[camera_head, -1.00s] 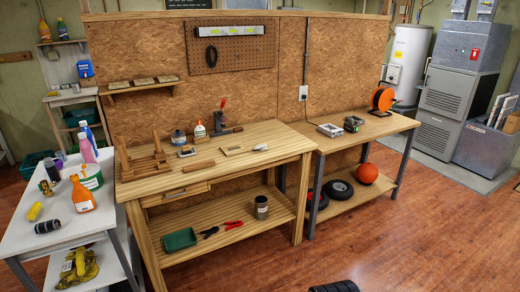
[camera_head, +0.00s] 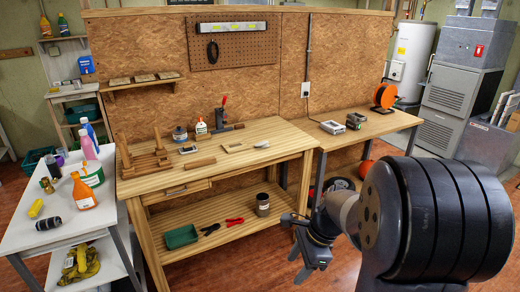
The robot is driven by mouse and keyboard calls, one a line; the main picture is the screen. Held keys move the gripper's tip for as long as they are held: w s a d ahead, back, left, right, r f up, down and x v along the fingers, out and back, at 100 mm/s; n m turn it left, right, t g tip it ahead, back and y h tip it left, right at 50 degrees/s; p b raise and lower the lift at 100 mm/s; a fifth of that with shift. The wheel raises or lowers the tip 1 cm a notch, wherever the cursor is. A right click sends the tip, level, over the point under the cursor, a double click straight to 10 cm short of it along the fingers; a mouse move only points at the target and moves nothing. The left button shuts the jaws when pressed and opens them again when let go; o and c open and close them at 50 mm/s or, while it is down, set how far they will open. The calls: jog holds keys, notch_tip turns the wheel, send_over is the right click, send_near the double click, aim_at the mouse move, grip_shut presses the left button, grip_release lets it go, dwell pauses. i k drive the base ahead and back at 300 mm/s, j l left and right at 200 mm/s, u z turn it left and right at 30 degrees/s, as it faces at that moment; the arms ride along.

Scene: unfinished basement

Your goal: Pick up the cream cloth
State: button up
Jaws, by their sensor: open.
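I cannot make out a cream cloth anywhere in the head view. A small pale item (camera_head: 262,144) lies at the right end of the wooden workbench top, too small to tell what it is. A crumpled yellow item (camera_head: 81,264) lies on the lower shelf of the white table and looks more like gloves than a cream cloth. My gripper (camera_head: 297,247) is open and empty, in front of the right part of the workbench. My arm hides part of the floor and of the right bench's lower shelf.
The wooden workbench (camera_head: 270,134) holds a wooden rack, a clamp and small tools. A white table (camera_head: 130,212) with bottles, including an orange spray bottle (camera_head: 83,192), stands at left. Open floor lies in front.

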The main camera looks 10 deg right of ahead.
aim_at(264, 145)
jog(key=i+l+u, duration=0.25)
jog(key=i+l, duration=0.65)
jog(key=i, duration=0.5)
jog(key=i+l+u, duration=0.25)
jog(key=i+l, duration=0.9)
jog(key=i, duration=0.15)
